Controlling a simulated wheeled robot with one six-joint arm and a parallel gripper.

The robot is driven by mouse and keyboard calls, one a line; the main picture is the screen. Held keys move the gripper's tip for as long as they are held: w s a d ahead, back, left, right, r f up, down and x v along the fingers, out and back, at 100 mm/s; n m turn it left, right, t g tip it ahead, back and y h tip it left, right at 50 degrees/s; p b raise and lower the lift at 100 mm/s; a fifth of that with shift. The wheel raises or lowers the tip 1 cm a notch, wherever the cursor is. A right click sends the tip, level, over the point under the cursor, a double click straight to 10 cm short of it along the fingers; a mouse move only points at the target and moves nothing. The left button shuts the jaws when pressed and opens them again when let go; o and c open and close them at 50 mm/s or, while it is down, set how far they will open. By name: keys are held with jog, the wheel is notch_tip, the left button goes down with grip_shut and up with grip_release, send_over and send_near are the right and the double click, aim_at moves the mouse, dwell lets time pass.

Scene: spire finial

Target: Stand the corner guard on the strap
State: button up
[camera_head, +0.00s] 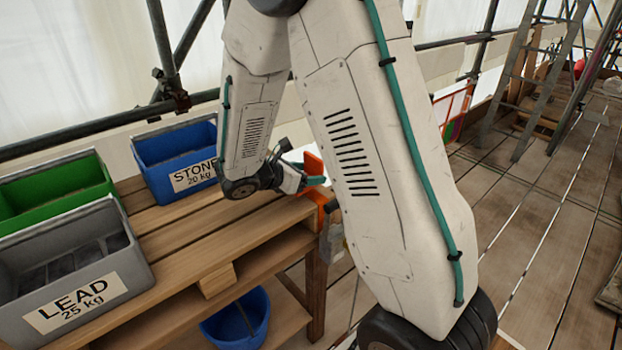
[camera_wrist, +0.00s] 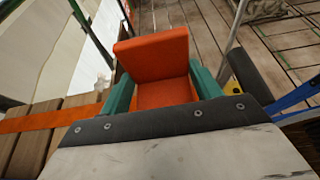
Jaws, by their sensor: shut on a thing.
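The corner guard (camera_head: 313,163) is an orange, L-shaped piece at the right end of the wooden bench. In the wrist view the guard (camera_wrist: 155,56) sits between the two teal fingers of my gripper (camera_wrist: 162,92), with one face turned up and another face lower down. My gripper (camera_head: 305,177) is shut on it in the head view, partly covered by my arm. The orange strap (camera_wrist: 38,122) lies flat across the bench planks at the left of the wrist view and runs toward my gripper. Whether the guard touches the strap is hidden.
A blue STONE crate (camera_head: 160,150), a green crate (camera_head: 50,195) and a grey LEAD crate (camera_head: 75,270) stand on the bench (camera_head: 195,237). A blue bucket (camera_head: 237,320) is below. A ladder (camera_head: 550,80) stands on the plank deck at the right.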

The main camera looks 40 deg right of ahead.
aim_at(308, 167)
jog(key=d, duration=0.1)
jog(key=w+d, duration=0.1)
jog(key=shift+w+d+f, duration=0.15)
jog(key=shift+w+d, duration=0.15)
jog(key=shift+d, duration=0.1)
jog(key=shift+f, duration=1.75)
jog(key=shift+f, duration=0.15)
jog(key=o, duration=1)
